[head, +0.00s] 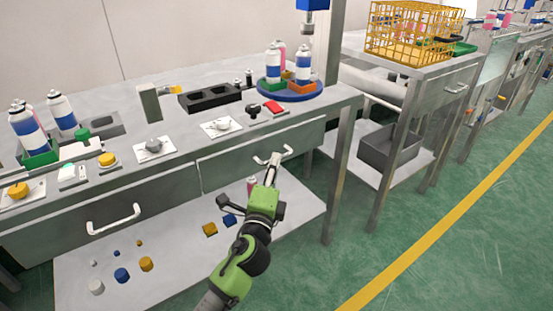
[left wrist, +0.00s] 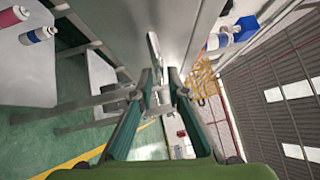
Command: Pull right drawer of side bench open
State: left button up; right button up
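The near bench has two drawers, and its right drawer (head: 228,169) looks flush with the bench front. A pale bar handle (head: 261,158) sits on that drawer. My left gripper (head: 272,167) is at the handle and partly covers it. In the left wrist view, the two fingers of my left gripper (left wrist: 161,80) stand apart, with a gap between the tips. A thin pale bar, which looks like the handle (left wrist: 152,48), shows at the tips. I cannot tell whether the fingers touch it. My right gripper is not in view.
The left drawer handle (head: 113,219) is to the left. The bench's lower shelf (head: 190,270) holds several loose caps below the drawers. A bench leg (head: 336,180) stands right of the drawer. A second bench has a yellow wire basket (head: 410,33). Green floor (head: 450,240) is clear at right.

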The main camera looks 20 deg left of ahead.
pick_arm(q)
jog(key=shift+w+a+r, duration=0.15)
jog(key=shift+w, duration=1.25)
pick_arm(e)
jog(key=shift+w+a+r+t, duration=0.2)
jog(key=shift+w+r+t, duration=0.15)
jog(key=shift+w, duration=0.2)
pick_arm(q)
jog(key=shift+c, duration=0.5)
grip_shut()
